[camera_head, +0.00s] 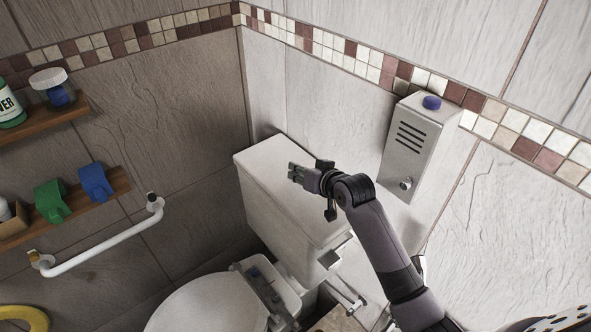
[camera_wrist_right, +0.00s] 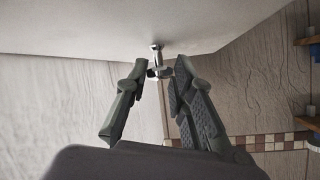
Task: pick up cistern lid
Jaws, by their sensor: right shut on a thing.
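The white cistern lid (camera_head: 268,158) lies on top of the toilet cistern (camera_head: 268,215) in the corner, and it looks level. My right gripper (camera_head: 294,173) is over the lid, with its arm coming in from the lower right. In the right wrist view, the pale surface of the lid (camera_wrist_right: 90,25) fills the top, with a small chrome knob (camera_wrist_right: 156,53) standing out from it. The fingertips of my right gripper (camera_wrist_right: 160,72) are closed around this knob. In the head view the gripper hides the knob. My left gripper is not in view.
A metal dispenser (camera_head: 416,145) hangs on the wall right of the cistern. The closed toilet seat (camera_head: 205,305) is in front. Wooden shelves (camera_head: 75,210) with bottles and a white grab bar (camera_head: 105,243) are on the left wall.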

